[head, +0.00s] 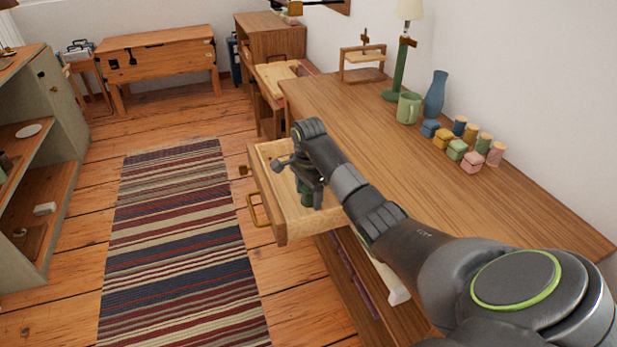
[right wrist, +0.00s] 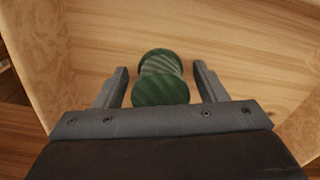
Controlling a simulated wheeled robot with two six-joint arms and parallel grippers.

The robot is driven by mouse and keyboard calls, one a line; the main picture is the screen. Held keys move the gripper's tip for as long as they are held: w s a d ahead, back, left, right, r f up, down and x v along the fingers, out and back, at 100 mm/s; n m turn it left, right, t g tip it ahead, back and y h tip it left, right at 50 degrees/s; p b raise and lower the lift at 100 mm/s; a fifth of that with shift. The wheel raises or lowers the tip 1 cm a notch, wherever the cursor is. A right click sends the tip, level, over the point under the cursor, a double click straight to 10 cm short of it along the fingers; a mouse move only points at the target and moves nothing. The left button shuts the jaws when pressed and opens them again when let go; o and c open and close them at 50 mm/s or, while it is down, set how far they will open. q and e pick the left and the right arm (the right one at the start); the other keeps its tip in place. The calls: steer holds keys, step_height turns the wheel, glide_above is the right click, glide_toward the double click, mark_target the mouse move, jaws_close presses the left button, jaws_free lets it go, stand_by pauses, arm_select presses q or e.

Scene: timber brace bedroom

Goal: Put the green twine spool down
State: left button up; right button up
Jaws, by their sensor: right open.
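The green twine spool (right wrist: 161,78) is inside the open drawer (right wrist: 230,30), between the two fingers of my right gripper (right wrist: 160,88) in the right wrist view. The fingers are open, with a gap on each side of the spool. In the head view my right gripper (head: 308,190) reaches down into the drawer (head: 280,222), and a dark green part of the spool (head: 306,196) shows below it. The spool's underside is hidden, but it appears to rest on the drawer floor. My left gripper is out of view.
The desk top (head: 390,150) holds a green mug (head: 408,108), a blue vase (head: 435,95), a lamp (head: 398,70), and several small boxes and spools along the wall. A striped rug (head: 180,240) lies left of the drawer. The drawer walls surround the gripper closely.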

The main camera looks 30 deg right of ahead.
step_height(320, 180, up, 8)
steer(key=shift+r+p, duration=0.1)
steer(key=shift+p, duration=0.35)
step_height(320, 180, up, 3)
steer(key=shift+f+p, duration=0.2)
steer(key=shift+p, duration=0.7)
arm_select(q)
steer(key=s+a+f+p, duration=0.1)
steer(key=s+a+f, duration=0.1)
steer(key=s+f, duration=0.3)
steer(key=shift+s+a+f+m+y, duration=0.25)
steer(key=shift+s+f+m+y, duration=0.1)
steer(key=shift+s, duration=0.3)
arm_select(e)
steer(key=shift+r, duration=0.7)
steer(key=shift+f, duration=0.1)
